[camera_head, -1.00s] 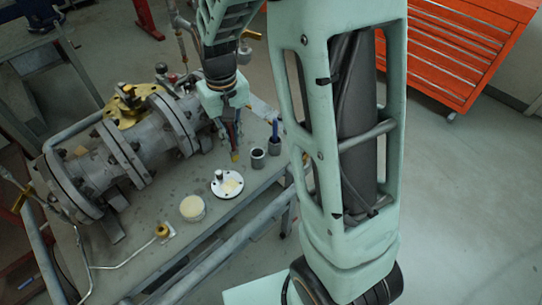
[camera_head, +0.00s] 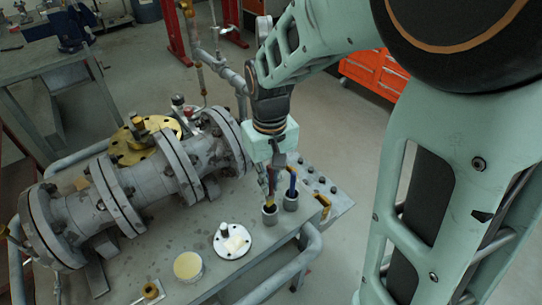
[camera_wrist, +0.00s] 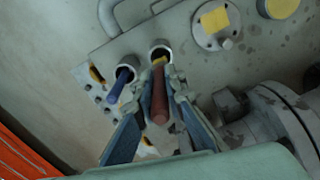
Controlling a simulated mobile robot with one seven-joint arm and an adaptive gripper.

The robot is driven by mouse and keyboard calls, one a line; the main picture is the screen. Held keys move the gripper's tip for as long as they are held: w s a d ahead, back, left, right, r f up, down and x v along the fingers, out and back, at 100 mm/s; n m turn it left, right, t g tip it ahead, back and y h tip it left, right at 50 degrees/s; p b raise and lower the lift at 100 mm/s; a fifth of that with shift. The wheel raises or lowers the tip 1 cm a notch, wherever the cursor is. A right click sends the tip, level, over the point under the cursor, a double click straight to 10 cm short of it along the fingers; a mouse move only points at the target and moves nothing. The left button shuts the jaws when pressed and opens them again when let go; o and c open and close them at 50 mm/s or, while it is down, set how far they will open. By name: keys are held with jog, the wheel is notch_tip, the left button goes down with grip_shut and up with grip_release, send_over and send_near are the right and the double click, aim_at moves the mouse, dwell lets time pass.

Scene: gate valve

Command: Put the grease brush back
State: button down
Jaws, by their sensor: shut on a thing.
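My gripper (camera_head: 270,184) is shut on the grease brush (camera_wrist: 159,100), which has a red-brown handle and yellow bristles. The brush points bristles down over the left grey cup (camera_head: 270,215) in the head view. In the wrist view the yellow bristles show at the mouth of that cup (camera_wrist: 160,48), between my fingertips (camera_wrist: 160,78). I cannot tell how deep they reach. A blue-handled brush (camera_head: 292,184) stands in the other cup (camera_head: 291,203), just to the right. It also shows in the wrist view (camera_wrist: 118,86).
A large grey flanged valve (camera_head: 140,184) fills the bench's left side. A bench rail (camera_head: 312,250) runs along the front edge.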

aim_at(270, 170)
notch_tip(270, 170, down, 8)
jog(key=shift+r+b, duration=0.25)
jog(key=shift+b, duration=0.05)
jog(key=shift+f, duration=0.15)
jog(key=c, duration=2)
grip_release()
notch_tip(270, 170, up, 12)
jog(key=shift+p, duration=0.65)
jog(key=shift+r, duration=0.2)
